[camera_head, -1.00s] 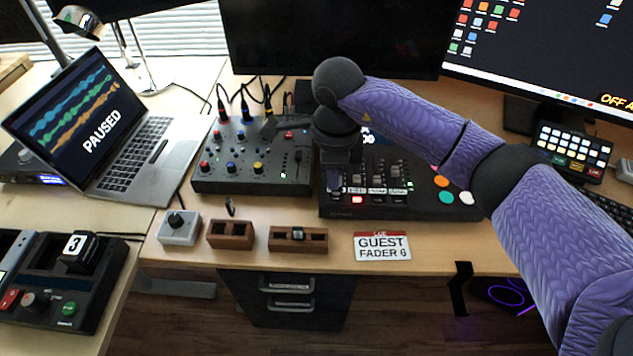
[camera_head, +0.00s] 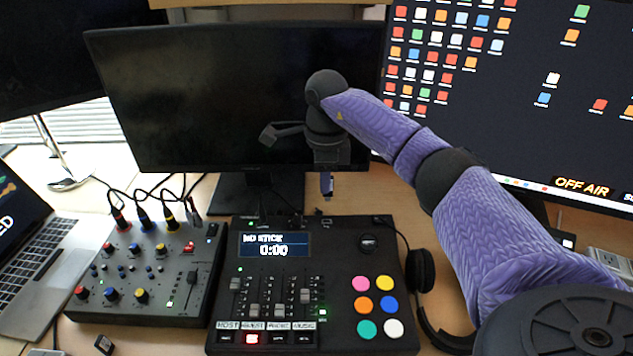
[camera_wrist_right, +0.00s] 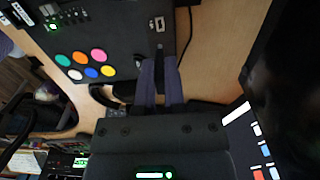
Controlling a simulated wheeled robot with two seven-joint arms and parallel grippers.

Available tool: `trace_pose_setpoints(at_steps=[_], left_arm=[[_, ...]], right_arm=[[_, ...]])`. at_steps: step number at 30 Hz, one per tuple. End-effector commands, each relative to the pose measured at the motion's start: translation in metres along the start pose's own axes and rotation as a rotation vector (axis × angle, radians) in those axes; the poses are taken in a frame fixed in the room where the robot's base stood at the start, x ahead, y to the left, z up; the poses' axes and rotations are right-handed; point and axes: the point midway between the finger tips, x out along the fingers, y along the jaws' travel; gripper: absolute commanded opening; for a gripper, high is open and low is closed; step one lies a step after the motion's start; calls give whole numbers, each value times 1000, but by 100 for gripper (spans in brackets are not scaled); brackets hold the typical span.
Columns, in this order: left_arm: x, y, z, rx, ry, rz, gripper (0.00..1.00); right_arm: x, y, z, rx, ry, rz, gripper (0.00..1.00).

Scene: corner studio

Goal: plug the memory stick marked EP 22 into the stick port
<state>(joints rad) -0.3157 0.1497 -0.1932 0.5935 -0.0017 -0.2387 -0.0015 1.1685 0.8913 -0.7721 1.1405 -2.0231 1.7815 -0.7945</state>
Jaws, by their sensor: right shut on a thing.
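The console's screen (camera_head: 274,246) reads "NO STICK" and "0:00". Small markings show along its back edge; I cannot clearly make out the stick port in the head view. In the wrist view, the gripper's fingers (camera_wrist_right: 160,85) reach toward the console's back edge (camera_wrist_right: 125,35). My left gripper is out of view.
A dark monitor (camera_head: 215,95) stands close behind my right gripper, with a bright icon-covered screen (camera_head: 500,90) to its right. A smaller mixer (camera_head: 150,270) with cables stands left of the console. Headphones (camera_head: 422,270) lie against its right side.

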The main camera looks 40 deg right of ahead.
Motion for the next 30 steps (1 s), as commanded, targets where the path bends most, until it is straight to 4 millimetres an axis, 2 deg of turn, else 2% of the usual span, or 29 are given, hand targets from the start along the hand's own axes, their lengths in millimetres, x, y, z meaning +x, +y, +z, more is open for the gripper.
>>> trace_pose_setpoints(at_steps=[8, 24, 30], left_arm=[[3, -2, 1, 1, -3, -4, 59], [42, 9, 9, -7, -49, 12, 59], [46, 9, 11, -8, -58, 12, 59]], right_arm=[[4, 0, 0, -1, 1, 0, 0], [53, 0, 0, 0, 3, 2, 0], [60, 0, 0, 0, 2, 0, 0]])
